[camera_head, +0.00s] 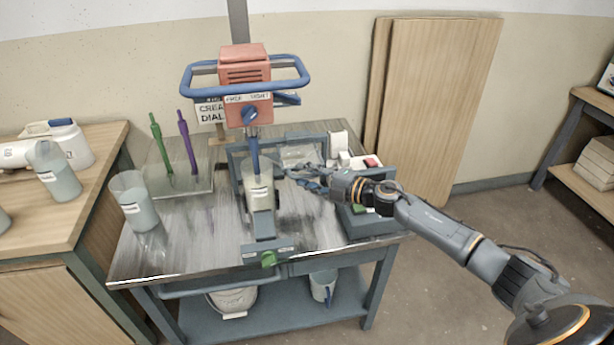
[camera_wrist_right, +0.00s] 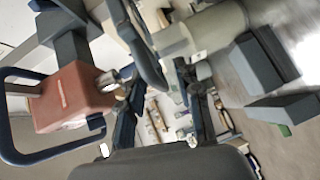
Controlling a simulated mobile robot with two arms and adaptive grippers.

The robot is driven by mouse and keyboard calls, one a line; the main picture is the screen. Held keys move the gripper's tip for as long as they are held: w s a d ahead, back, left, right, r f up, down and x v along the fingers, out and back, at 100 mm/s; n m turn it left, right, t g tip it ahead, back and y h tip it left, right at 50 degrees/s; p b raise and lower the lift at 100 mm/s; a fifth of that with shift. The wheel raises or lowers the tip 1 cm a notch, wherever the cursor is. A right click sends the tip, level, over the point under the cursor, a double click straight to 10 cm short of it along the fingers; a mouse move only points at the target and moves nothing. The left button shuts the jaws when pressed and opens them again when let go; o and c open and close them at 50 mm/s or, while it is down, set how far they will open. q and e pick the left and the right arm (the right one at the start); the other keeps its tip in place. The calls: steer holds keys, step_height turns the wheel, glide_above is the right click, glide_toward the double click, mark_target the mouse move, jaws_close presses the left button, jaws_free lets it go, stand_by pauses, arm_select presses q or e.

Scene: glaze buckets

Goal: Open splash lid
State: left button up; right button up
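A mixer with an orange head (camera_head: 245,72) and a blue tube handle stands over a translucent bucket (camera_head: 258,190) on the metal bench. A blue-grey frame with a pale, see-through panel (camera_head: 300,153) stands just behind and right of the bucket; it looks like the splash lid, but its exact outline and hinge are hard to make out. My right gripper (camera_head: 300,178) reaches in from the right, close beside the bucket rim. In the right wrist view its fingers (camera_wrist_right: 160,95) are apart, with nothing clearly between them. Whether they touch the lid is unclear. My left gripper is out of view.
A translucent bucket (camera_head: 134,203) stands at the bench's left. Green (camera_head: 161,145) and purple (camera_head: 188,143) stirrers stand on a tray behind it. A grey box (camera_head: 375,222) sits under my right arm. A wooden table (camera_head: 50,215) with containers is at left.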

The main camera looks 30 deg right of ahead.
steer(key=shift+s+d, duration=0.1)
steer(key=shift+s, duration=0.05)
steer(key=v, duration=1.1)
steer(key=shift+s, duration=0.35)
steer(key=shift+d+r, duration=0.1)
